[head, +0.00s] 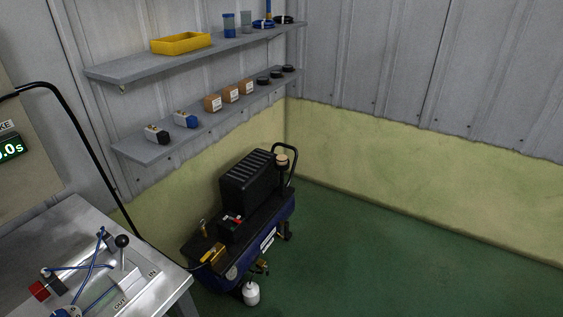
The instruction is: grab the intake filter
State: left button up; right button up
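No gripper of mine is in the head view. A blue and black air compressor (262,215) stands on the green floor below the shelves. At its back right end is a small upright cylinder with a tan top (282,160), beside the black handle; it looks like the intake filter, but it is too small to be sure. On the lower shelf (150,150) lie a white and black fitting (157,134), a white and blue one (185,119), several small brown boxes (231,95) and several black round pieces (263,80).
An upper shelf (125,69) holds a yellow tray (181,43) and a blue cup (229,25). A metal bench (60,227) with hoses and a lever is at lower left. The green floor (400,260) to the right is clear.

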aim_at(282, 160)
jog(key=i+l+u, duration=0.15)
jog(key=i+l, duration=0.3)
jog(key=i+l+u, duration=0.15)
jog(key=i+l, duration=0.25)
jog(key=i+l+u, duration=0.15)
jog(key=i+l, duration=0.25)
jog(key=l, duration=0.25)
